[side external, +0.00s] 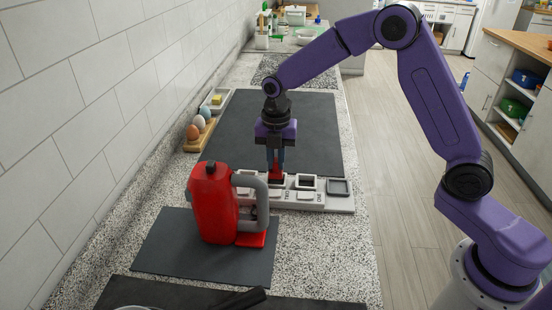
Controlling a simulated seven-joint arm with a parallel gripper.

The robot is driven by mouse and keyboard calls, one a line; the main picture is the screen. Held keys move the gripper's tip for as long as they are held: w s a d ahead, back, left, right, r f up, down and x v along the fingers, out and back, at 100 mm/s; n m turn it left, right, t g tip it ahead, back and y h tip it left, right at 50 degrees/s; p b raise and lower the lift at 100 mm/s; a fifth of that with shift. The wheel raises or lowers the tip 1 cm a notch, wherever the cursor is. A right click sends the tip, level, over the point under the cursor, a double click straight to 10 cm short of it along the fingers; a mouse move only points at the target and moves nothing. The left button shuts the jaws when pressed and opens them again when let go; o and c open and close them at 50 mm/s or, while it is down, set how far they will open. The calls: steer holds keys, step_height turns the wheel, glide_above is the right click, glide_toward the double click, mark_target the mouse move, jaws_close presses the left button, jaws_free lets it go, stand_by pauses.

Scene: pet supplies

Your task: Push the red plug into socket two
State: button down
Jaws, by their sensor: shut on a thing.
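My gripper (276,168) points straight down and is shut on the small red plug (276,178). The plug is at the pale grey socket strip (335,205), over or in an opening left of an empty dark-edged socket (307,183). I cannot tell whether it is seated. Small labels on the strip's near side appear inverted and seem to read TWO and ONE. A grey square (339,187) is at the strip's right end. The red kettle in front hides the strip's left part.
The red kettle (212,205) with a grey handle (258,187) stands close in front on a dark mat (165,245). An egg holder (197,142) and a white tray (222,107) sit by the wall. A large dark mat (315,125) behind the strip is clear.

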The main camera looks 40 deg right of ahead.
steer(key=shift+f, duration=1.45)
steer(key=c, duration=1)
jaws_free()
step_height(320, 180, up, 17)
steer(key=s+a+f+m, duration=0.15)
steer(key=s+m, duration=0.55)
steer(key=s, duration=1.1)
steer(key=s+d+f+m, duration=0.1)
steer(key=s+d+m, duration=0.1)
steer(key=s, duration=0.3)
steer(key=s+d+f+m, duration=0.2)
steer(key=s+d+m, duration=0.1)
steer(key=s, duration=0.3)
steer(key=s+d+f+m, duration=0.2)
steer(key=s, duration=0.3)
steer(key=shift+s+d+f, duration=0.2)
steer(key=shift+s+d, duration=0.05)
steer(key=shift+s, duration=0.05)
